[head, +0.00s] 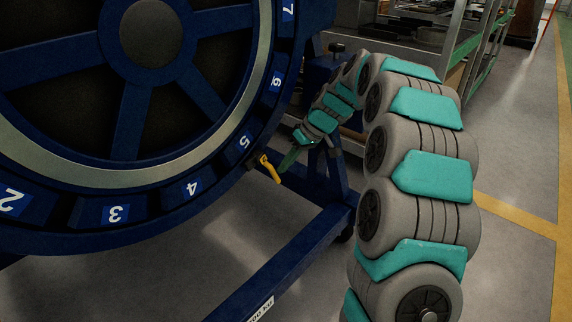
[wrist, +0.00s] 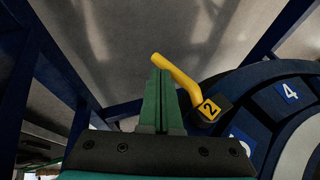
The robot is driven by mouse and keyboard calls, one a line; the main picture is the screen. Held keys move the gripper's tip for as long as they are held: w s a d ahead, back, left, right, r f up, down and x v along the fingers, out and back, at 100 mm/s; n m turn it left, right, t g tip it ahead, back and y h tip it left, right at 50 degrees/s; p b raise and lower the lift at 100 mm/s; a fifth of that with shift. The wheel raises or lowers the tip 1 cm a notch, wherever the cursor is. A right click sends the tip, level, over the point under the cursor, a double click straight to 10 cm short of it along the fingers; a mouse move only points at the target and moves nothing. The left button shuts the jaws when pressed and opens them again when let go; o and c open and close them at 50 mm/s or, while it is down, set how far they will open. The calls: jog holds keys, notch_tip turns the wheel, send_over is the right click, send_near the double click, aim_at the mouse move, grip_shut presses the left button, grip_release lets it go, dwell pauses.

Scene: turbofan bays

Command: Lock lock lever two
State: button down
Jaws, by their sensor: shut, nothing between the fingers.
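Lock lever two is a yellow lever (wrist: 178,76) with a "2" on its label (wrist: 209,109) in the wrist view. It is mounted at the rim of the blue ring. In the head view the yellow lever (head: 270,168) sticks out from the lower right rim, near number plate 5 (head: 244,141), and slants down to the right. My gripper's green fingers (wrist: 160,75) are shut and empty, just left of the lever's handle in the wrist view. In the head view my gripper (head: 286,162) is right beside the lever. I cannot tell whether they touch.
The big blue ring (head: 85,241) carries several numbered plates and spokes around a dark hub (head: 151,33). A blue stand frame (head: 290,245) runs below and right of it. Metal shelving (head: 455,45) stands behind. Grey floor (head: 515,150) is clear at right.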

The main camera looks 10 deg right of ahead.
aim_at(277, 179)
jog(key=shift+s+a+f+g+y, duration=0.1)
jog(key=shift+a+f+g+y, duration=0.05)
jog(key=shift+f+g+y, duration=0.2)
jog(key=s+a+f+g+y+b, duration=0.1)
jog(key=a+f+m+y+b, duration=0.1)
jog(key=y, duration=0.1)
jog(key=shift+s+a+f+g, duration=0.15)
jog(key=shift+s+a+g, duration=0.1)
jog(key=shift+s+g, duration=0.1)
jog(key=s+a+b, duration=0.1)
jog(key=s+a+y, duration=0.1)
jog(key=a, duration=0.1)
jog(key=shift+s+g+b, duration=0.15)
jog(key=shift+g+b, duration=0.15)
jog(key=shift+b, duration=0.1)
dwell(0.5)
jog(key=shift+s+a, duration=0.1)
jog(key=shift+a, duration=0.05)
dwell(1.6)
jog(key=shift+r, duration=0.2)
